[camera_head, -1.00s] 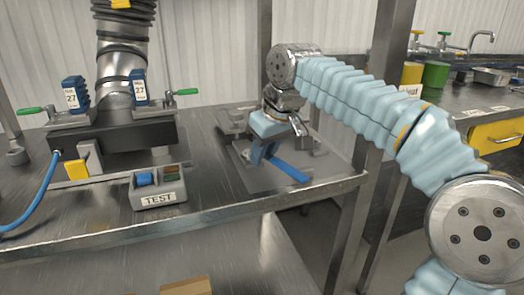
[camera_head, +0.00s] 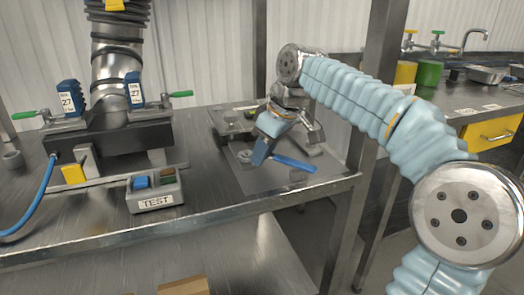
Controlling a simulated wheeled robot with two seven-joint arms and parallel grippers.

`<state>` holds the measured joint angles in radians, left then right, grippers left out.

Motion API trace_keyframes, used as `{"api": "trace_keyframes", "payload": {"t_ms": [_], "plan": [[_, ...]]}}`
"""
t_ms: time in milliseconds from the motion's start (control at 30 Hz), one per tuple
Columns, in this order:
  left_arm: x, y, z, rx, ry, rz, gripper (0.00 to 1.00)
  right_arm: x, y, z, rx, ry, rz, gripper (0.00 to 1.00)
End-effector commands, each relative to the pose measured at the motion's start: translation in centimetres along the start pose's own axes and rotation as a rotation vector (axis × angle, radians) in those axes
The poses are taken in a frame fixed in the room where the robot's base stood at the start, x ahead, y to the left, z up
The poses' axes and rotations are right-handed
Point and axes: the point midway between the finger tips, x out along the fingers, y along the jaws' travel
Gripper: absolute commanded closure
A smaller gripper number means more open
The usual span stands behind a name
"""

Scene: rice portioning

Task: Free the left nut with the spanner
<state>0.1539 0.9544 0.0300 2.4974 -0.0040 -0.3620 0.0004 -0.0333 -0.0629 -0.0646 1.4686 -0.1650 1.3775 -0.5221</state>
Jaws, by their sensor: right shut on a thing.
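My right gripper (camera_head: 260,152) is low over the grey mat at the right of the bench, pointing down and left. It is shut on the blue-handled spanner (camera_head: 293,163), whose handle sticks out to the right. Small grey ring-shaped metal (camera_head: 245,157) shows left of the fingertips; I cannot tell whether it is the spanner's head or a separate part. At the left stands a dark clamp fixture (camera_head: 110,138) under a ribbed pipe, with a left blue block (camera_head: 70,98) and a right blue block (camera_head: 134,90), both labelled 27. The left nut cannot be made out. My left gripper is out of view.
A grey TEST box (camera_head: 155,201) with coloured buttons sits near the bench's front edge. A yellow part (camera_head: 73,173) and a blue hose (camera_head: 35,213) are by the fixture. Green levers (camera_head: 180,94) stick out sideways. A steel post (camera_head: 376,90) stands behind my right arm.

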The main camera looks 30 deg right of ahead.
Motion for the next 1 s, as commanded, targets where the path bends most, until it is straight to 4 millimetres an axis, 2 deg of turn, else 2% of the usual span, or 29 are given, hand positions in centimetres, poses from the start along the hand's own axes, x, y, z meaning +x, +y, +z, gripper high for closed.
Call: {"api": "trace_keyframes", "payload": {"t_ms": [167,500,1000], "plan": [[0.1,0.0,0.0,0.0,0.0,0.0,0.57,0.0,0.2,0.2,0.032,-0.003,0.018,1.0],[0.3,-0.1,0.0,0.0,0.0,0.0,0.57,0.1,-1.4,-0.2,0.303,-0.001,0.127,1.0],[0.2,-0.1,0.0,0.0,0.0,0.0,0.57,0.1,-1.9,-0.5,0.386,0.001,0.159,1.0]]}}
